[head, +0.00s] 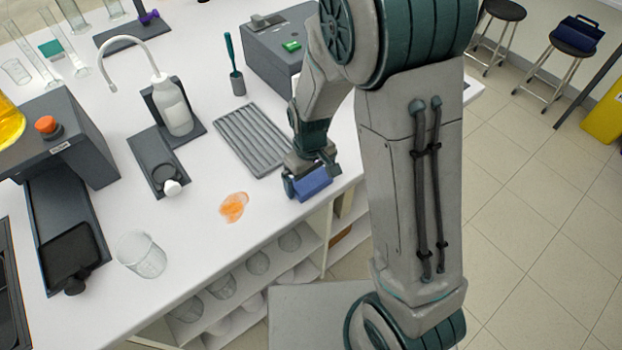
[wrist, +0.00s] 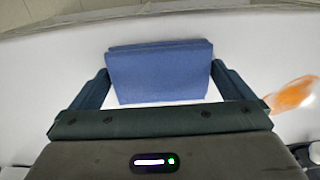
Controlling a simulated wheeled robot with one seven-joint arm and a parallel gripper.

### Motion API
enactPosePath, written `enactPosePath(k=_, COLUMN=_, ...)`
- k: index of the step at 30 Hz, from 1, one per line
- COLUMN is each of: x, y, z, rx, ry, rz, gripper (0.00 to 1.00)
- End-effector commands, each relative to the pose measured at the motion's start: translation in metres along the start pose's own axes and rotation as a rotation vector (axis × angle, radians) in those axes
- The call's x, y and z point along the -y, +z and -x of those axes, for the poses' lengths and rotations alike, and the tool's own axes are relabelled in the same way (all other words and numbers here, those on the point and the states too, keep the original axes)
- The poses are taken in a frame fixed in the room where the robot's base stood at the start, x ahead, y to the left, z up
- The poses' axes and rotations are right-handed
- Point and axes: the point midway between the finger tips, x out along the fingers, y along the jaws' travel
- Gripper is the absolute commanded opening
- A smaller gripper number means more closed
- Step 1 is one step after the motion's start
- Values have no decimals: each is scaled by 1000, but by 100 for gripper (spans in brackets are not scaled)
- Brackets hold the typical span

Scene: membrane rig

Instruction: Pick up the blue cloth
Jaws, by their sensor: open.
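The blue cloth (head: 313,184) is a folded block lying on the white bench near its front edge. In the wrist view the cloth (wrist: 160,72) sits between the two fingers of my gripper (wrist: 161,85). The fingers stand apart, with a narrow gap on each side of the cloth. In the head view my gripper (head: 310,180) is low over the bench at the cloth, and partly hides it.
An orange spill (head: 233,207) lies on the bench to the left of the cloth. A grey ribbed tray (head: 252,139) lies behind it. A glass beaker (head: 142,254) stands at the front left. A grey box (head: 280,52) stands farther back. Shelves with glassware are below the edge.

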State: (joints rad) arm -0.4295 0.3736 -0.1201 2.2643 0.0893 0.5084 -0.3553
Motion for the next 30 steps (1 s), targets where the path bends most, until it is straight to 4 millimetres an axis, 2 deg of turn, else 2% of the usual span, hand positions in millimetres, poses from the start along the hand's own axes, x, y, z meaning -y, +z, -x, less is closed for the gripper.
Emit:
enactPosePath(k=7, x=0, y=0, z=-1, rx=-1, ry=0, rz=0, gripper=100)
enactPosePath(k=10, x=0, y=0, z=-1, rx=-1, ry=0, rz=0, gripper=73)
enactPosePath(k=23, x=0, y=0, z=2, rx=-2, ry=0, rz=-1, gripper=73)
enactPosePath(k=30, x=0, y=-1, z=24, rx=-6, ry=1, rz=0, gripper=73)
